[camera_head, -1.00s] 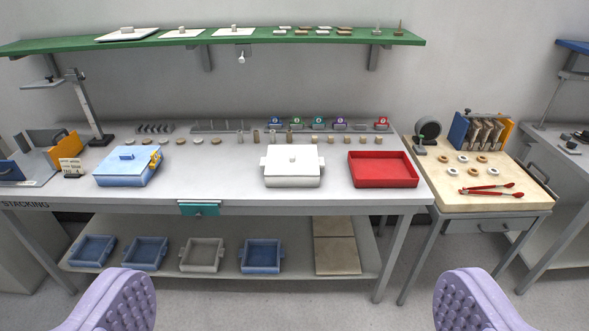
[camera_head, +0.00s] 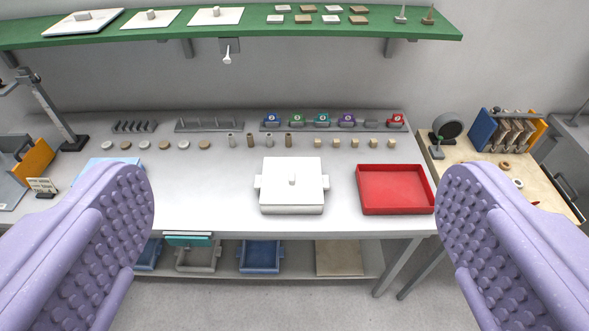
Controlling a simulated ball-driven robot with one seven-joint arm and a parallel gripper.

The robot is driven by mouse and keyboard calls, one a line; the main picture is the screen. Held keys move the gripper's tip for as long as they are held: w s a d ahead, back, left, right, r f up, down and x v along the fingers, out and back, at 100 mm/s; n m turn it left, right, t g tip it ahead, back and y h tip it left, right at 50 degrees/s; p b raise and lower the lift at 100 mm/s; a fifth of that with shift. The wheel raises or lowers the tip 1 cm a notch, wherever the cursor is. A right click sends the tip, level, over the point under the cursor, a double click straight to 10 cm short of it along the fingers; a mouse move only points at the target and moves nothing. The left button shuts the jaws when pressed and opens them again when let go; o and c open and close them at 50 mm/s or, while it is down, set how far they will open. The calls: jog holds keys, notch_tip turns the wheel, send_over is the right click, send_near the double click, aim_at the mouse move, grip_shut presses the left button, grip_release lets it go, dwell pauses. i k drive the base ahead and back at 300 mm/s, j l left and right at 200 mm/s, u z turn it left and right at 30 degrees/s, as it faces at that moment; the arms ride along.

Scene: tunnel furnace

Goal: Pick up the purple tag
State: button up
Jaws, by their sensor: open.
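The purple tag (camera_head: 347,119) stands upright in the row of coloured tags at the back of the grey workbench. It is between a teal tag (camera_head: 322,118) and a red tag (camera_head: 396,119), with an empty grey holder (camera_head: 373,124) between it and the red one. A blue tag (camera_head: 272,118) and a green tag (camera_head: 297,119) are to its left. My gripper (camera_head: 294,215) is open and empty, its two lilac, studded fingers wide apart at the left and right of the view. It is well short of the tags.
A white lidded box (camera_head: 291,198) and a red tray (camera_head: 362,205) stand on the bench in front of the tags. Small cubes, cylinders and discs line up between them. A green shelf (camera_head: 250,33) hangs above the back of the bench.

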aim_at(347, 117)
jog(key=i+l+u, duration=0.1)
jog(key=i+l, duration=0.15)
jog(key=i+l+u, duration=0.1)
jog(key=i+l, duration=0.2)
jog(key=i+l+u, duration=0.1)
jog(key=i+l, duration=0.15)
jog(key=i+l+u, duration=0.15)
jog(key=l, duration=0.3)
jog(key=i+l+u, duration=0.1)
jog(key=i+l, duration=0.2)
jog(key=i+l+u, duration=0.1)
jog(key=l, duration=0.35)
jog(key=i+l+u, duration=0.1)
jog(key=i+l, duration=0.2)
jog(key=l, duration=0.1)
